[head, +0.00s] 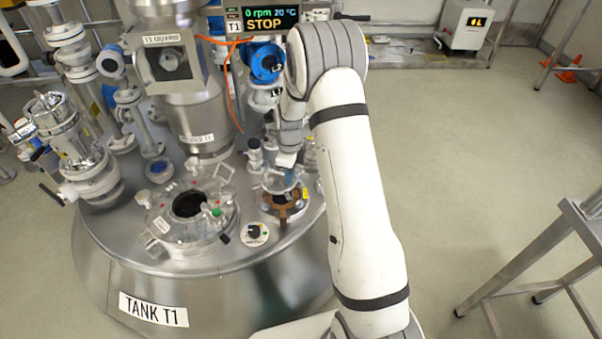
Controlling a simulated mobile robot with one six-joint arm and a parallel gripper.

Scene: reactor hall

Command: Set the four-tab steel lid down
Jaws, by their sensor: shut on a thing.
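My gripper (285,162) is at the end of my arm, over the right part of the tank top. It is shut on what looks like the four-tab steel lid (278,181), a small, shiny round piece just under it. The fingertips and the grip itself are too small and partly hidden to make out. A brown ring-shaped fitting (284,204) with a dark opening sits just below the lid in the picture. I cannot tell whether the lid touches it.
The steel tank T1 (100,285) carries a wide flanged port (188,240) with a dark opening, a small dial (254,235), a blue instrument (265,62), and the agitator column (200,118). A display (264,18) reads STOP, 0 rpm. A metal table (540,243) stands right; floor between is clear.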

